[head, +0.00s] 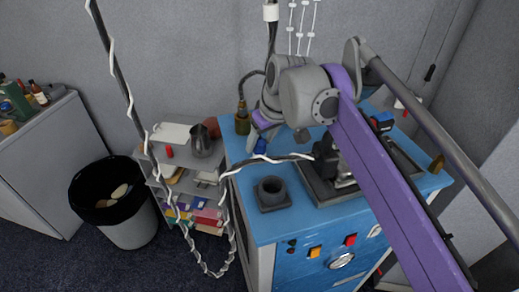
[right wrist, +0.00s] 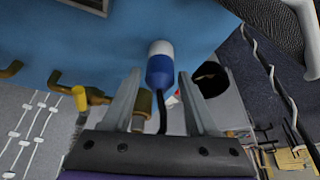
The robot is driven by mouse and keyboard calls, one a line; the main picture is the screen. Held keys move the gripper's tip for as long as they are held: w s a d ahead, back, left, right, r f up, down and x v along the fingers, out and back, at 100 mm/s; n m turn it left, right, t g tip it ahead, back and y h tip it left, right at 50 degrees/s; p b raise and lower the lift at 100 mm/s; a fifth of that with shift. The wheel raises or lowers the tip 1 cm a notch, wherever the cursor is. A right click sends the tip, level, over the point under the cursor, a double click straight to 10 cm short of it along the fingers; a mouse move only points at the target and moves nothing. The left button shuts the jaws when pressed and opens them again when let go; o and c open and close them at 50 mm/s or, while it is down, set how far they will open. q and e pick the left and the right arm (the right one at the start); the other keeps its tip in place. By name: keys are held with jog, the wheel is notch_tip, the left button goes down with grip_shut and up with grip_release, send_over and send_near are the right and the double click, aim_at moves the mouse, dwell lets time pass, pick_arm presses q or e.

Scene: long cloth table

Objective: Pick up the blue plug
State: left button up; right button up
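The blue plug (right wrist: 160,70) has a blue body with a white end, and a black cable runs from it between my fingers in the right wrist view. In the head view a small blue piece of it (head: 260,146) shows just below my right gripper (head: 262,132), at the back left of the blue cabinet top. My right gripper (right wrist: 159,78) is open, with one finger on each side of the plug and a visible gap to each. Whether the plug rests on the surface is hard to tell. My left gripper is not in view.
The blue cabinet (head: 250,218) carries a dark round holder (head: 271,193) and a black machine on a tray (head: 322,193). A brass fitting (head: 242,122) stands near the plug. A low shelf with a metal jug (head: 201,142) and a bin (head: 130,225) are left. A white-wrapped cable hangs there.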

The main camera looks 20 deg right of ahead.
grip_shut()
